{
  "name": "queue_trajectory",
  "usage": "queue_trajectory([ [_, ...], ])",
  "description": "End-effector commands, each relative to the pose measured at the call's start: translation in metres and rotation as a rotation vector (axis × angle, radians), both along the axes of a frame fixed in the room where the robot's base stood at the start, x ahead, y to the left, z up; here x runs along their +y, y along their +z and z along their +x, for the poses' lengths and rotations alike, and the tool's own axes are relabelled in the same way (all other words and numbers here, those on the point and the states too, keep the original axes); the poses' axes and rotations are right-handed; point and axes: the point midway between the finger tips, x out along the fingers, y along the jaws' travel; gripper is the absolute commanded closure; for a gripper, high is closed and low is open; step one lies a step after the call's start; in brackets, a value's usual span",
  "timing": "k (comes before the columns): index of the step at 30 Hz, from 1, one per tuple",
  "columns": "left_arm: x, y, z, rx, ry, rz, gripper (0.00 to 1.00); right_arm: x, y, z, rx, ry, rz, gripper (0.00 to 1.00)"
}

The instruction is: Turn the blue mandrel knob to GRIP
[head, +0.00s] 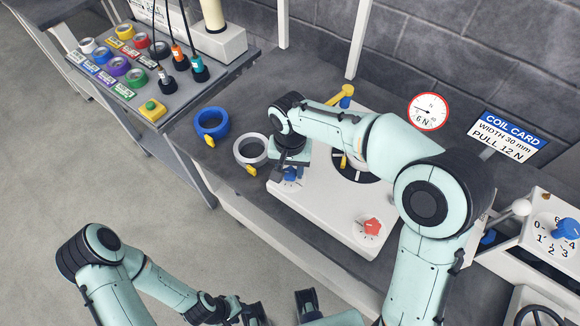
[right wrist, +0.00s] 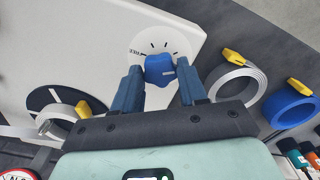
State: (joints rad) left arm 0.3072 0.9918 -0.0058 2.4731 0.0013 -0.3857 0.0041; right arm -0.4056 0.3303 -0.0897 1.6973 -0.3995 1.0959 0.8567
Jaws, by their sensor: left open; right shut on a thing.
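The blue mandrel knob (head: 291,174) sits on the near left part of the white machine panel (head: 320,200), partly covered by my right gripper (head: 287,170). In the right wrist view the blue knob (right wrist: 160,69) lies between the two fingers of my right gripper (right wrist: 160,78), which is shut on it. A white dial with black ticks (right wrist: 163,40) surrounds the knob; part of its lettering shows but is too small to read surely. My left gripper (head: 280,308) is open and empty at the bottom of the head view, away from the panel.
A red knob (head: 371,227) is on the same panel. A blue ring coil (head: 212,138) and a white ring coil (head: 240,158) lie left of it. A gauge (head: 429,111), coil card (head: 507,138) and numbered blue knob (head: 566,229) are to the right. Floor at left is clear.

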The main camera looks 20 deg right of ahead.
Motion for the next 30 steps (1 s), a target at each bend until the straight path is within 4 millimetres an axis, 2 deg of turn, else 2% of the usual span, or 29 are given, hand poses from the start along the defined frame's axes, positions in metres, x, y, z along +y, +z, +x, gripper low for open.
queue_trajectory([
  [11,0.0,0.0,0.0,0.0,0.0,0.0,0.59,0.0,0.002,0.002,-0.008,-0.003,0.001,0.89],
  [12,0.0,0.0,0.0,0.0,0.0,0.0,0.59,0.0,0.002,0.002,-0.008,-0.002,0.001,0.45],
  [13,0.0,0.0,0.0,0.0,0.0,0.0,0.59,0.0,0.002,0.002,-0.008,-0.002,0.001,0.35],
  [14,0.0,0.0,0.0,0.0,0.0,0.0,0.59,0.0,0.002,0.002,-0.007,-0.002,0.001,0.33],
  [23,0.0,0.0,0.0,0.0,0.0,0.0,0.59,0.0,0.002,0.001,-0.004,-0.002,0.001,0.33],
  [26,0.0,0.002,0.001,-0.001,0.0,0.0,0.59,0.0,0.01,0.001,-0.004,-0.001,0.001,0.33],
  [30,0.0,0.005,0.002,-0.002,0.0,0.0,0.59,0.001,0.035,0.001,-0.007,-0.001,0.002,0.33],
])
